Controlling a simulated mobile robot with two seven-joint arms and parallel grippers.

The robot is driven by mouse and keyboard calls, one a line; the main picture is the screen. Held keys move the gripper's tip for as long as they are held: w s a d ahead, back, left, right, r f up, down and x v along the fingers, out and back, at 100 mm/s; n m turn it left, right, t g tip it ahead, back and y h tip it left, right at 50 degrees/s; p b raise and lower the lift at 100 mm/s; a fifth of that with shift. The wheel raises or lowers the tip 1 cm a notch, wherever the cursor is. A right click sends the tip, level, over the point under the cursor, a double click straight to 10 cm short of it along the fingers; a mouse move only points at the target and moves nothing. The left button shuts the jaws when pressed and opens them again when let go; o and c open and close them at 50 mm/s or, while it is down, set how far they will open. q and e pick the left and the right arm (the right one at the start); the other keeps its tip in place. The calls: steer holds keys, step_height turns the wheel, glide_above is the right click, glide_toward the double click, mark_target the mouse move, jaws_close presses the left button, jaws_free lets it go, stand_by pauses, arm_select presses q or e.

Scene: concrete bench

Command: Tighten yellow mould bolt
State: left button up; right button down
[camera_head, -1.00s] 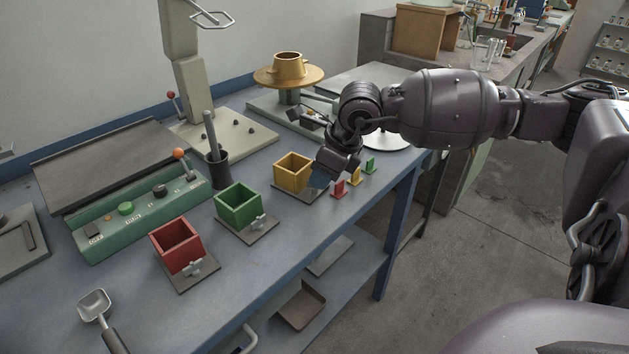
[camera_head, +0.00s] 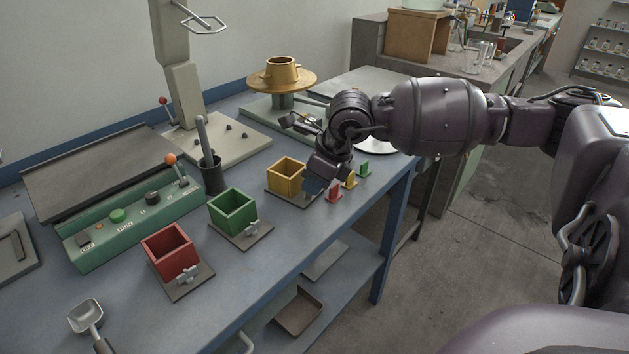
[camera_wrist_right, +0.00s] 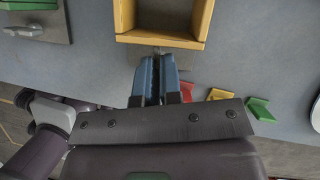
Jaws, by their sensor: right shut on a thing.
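The yellow mould (camera_head: 287,174) is an open-topped square box on a grey base plate at the bench's front part. It also shows at the top of the right wrist view (camera_wrist_right: 164,38). My right gripper (camera_head: 316,186) is at the mould's front right side, low over the plate. In the right wrist view its blue fingers (camera_wrist_right: 158,62) are close together, pointing at the mould's front wall. They are shut on the yellow mould's bolt, which is mostly hidden between them; a bit of grey metal shows at the tips. My left gripper is in neither view.
A green mould (camera_head: 232,211) and a red mould (camera_head: 170,250), each with a grey wing bolt, stand to the left. Small red (camera_head: 334,193), yellow (camera_head: 350,180) and green (camera_head: 364,168) tags stand close to my right gripper. A dark cup (camera_head: 212,174) stands behind.

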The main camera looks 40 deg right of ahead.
steer(key=m+h, duration=0.1)
steer(key=m, duration=0.2)
steer(key=shift+a+p, duration=0.2)
steer(key=shift+p, duration=0.1)
steer(key=m+h, duration=0.1)
steer(key=m, duration=0.2)
steer(key=shift+a+m+p, duration=0.15)
steer(key=shift+m+p, duration=0.15)
steer(key=shift+p, duration=0.05)
steer(key=shift+a+m+h, duration=0.1)
steer(key=shift+m+h, duration=0.5)
steer(key=shift+m, duration=0.3)
arm_select(q)
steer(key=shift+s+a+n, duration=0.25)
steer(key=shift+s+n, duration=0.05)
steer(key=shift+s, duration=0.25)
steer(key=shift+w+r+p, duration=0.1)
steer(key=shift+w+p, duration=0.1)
steer(key=shift+p, duration=0.1)
arm_select(e)
steer(key=shift+m, duration=0.3)
steer(key=c, duration=1.6)
jaws_free()
steer(key=shift+f, duration=0.1)
steer(key=shift+o, duration=0.2)
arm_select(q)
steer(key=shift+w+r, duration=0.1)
arm_select(e)
steer(key=shift+r, duration=0.2)
